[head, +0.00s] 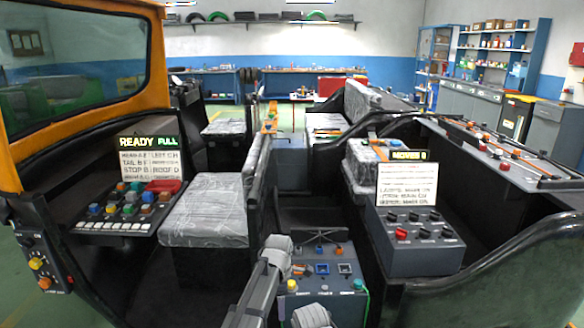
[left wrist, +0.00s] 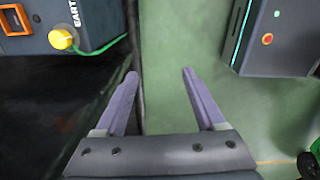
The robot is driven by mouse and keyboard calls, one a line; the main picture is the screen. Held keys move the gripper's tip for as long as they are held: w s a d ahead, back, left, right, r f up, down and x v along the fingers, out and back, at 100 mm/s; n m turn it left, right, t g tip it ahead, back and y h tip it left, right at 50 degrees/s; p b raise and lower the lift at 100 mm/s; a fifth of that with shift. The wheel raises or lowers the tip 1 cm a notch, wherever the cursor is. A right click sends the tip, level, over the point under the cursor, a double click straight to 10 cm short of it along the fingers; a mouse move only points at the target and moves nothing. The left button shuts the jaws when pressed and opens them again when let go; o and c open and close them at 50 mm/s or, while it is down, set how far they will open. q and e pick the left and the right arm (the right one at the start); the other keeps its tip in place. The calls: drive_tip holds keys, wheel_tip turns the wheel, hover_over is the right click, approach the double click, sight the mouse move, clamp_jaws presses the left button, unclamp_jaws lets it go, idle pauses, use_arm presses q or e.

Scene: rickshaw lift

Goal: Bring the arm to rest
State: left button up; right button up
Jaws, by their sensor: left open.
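My left gripper (left wrist: 158,75) shows in the left wrist view with its two purple-grey fingers spread apart. Nothing is between the fingers, and the green floor (left wrist: 165,110) lies beyond them. In the head view a grey arm of mine (head: 262,285) rises from the bottom centre, in front of the seats, but I cannot make out its fingertips there. My right gripper does not show.
A grey box with a yellow knob (left wrist: 62,39) is at upper left in the wrist view; a dark box (left wrist: 285,40) is at upper right. In the head view, a control box (head: 325,275), a padded seat (head: 208,208) and a switch box (head: 418,240) crowd around my arm.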

use_arm(q)
drive_tip(key=s+a+m, duration=0.7)
drive_tip(key=s+m, duration=0.2)
drive_tip(key=m, duration=0.1)
drive_tip(key=s+a+m, duration=0.7)
drive_tip(key=s+m, duration=0.2)
drive_tip(key=s+d+m+y, duration=0.1)
drive_tip(key=s+d+m, duration=0.4)
drive_tip(key=d, duration=0.7)
wheel_tip(320, 180, up, 18)
drive_tip(key=s+n+p, duration=0.1)
drive_tip(key=p, duration=1.7)
drive_tip(key=shift+a, duration=0.3)
